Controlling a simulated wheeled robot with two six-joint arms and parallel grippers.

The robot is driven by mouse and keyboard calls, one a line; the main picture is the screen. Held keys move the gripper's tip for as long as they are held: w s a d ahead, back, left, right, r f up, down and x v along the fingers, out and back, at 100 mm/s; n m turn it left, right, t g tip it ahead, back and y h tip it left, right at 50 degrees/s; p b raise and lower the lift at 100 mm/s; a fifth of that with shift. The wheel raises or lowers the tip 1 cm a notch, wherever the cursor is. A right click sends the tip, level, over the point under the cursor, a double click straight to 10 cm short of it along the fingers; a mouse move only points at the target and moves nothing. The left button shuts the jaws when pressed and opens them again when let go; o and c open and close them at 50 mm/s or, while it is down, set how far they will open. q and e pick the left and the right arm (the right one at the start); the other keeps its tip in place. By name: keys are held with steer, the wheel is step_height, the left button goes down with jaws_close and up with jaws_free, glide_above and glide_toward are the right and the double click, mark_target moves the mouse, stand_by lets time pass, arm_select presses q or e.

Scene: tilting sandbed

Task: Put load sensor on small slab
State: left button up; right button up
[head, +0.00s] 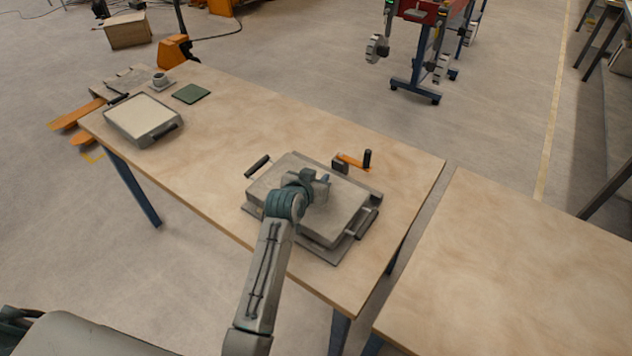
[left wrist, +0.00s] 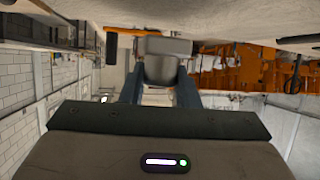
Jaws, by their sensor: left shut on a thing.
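My left gripper (head: 318,184) reaches over the large grey slab-like bed in the middle of the table. It is shut on a small grey block, seen between the fingers in the left wrist view (left wrist: 165,62); it looks like the load sensor. The arm hides part of it in the head view, and I cannot tell whether it touches the surface below. The grey bed (head: 335,222) has dark handles at its sides and lies on a thin grey plate. I cannot tell for sure which piece is the small slab. My right gripper is not in view.
A crank with a black knob (head: 367,159) and an orange bar stand behind the bed. A sand-filled tray (head: 172,127), a green plate (head: 191,94) and a small cup-like piece (head: 160,79) are at the table's far left. The table between is clear. A second table (head: 520,270) is at right.

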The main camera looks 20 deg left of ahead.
arm_select(q)
step_height(320, 180, down, 2)
steer(key=shift+f+p, duration=0.1)
steer(key=shift+p, duration=0.35)
steer(key=shift+s+f, duration=0.1)
steer(key=shift+f, duration=0.35)
steer(key=o, duration=0.9)
steer(key=shift+o, duration=0.7)
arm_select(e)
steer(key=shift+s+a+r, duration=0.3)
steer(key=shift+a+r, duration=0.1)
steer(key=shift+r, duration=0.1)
arm_select(q)
steer(key=shift+r, duration=0.15)
